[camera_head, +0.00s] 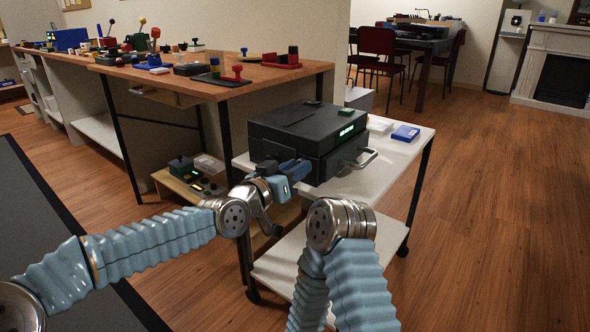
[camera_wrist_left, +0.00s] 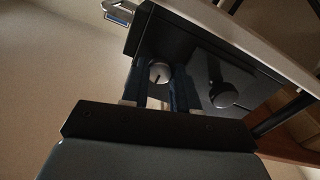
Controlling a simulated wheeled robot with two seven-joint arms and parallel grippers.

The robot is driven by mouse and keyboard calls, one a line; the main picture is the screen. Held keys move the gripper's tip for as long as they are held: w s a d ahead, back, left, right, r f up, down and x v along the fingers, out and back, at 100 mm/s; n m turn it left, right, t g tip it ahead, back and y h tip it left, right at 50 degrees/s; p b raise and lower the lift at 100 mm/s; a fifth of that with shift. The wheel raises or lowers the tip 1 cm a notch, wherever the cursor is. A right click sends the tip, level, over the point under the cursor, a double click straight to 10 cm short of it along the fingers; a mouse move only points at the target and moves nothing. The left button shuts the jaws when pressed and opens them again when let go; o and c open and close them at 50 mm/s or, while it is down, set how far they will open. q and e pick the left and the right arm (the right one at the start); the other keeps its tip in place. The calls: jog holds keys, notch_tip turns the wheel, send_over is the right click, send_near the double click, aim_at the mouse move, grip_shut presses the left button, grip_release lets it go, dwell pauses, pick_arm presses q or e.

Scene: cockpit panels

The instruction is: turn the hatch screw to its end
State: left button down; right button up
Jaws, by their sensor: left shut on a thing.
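A black box (camera_head: 305,128) with a green lit display stands on the white cart. In the left wrist view, a round silver screw head (camera_wrist_left: 158,72) with a dark slot shows on the dark face of the box. My left gripper (camera_head: 272,166) is at the lower left side of the box. In the left wrist view its two fingers (camera_wrist_left: 160,88) stand on either side of the silver screw head and are shut on it. A second, darker round knob (camera_wrist_left: 222,96) sits on a panel beside it, apart from the fingers. My right arm shows in front of the cart, but its gripper is hidden.
A metal handle (camera_head: 361,159) sticks out from the right part of the box. A blue box (camera_head: 405,133) lies on the white cart top (camera_head: 395,150). A wooden workbench (camera_head: 285,75) with several items stands behind. Open floor lies to the right.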

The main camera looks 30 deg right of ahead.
pick_arm(q)
jog(key=shift+f, duration=0.1)
jog(key=c, duration=0.9)
grip_release()
jog(key=shift+o, duration=0.2)
jog(key=v, duration=1.4)
jog(key=shift+d, duration=0.1)
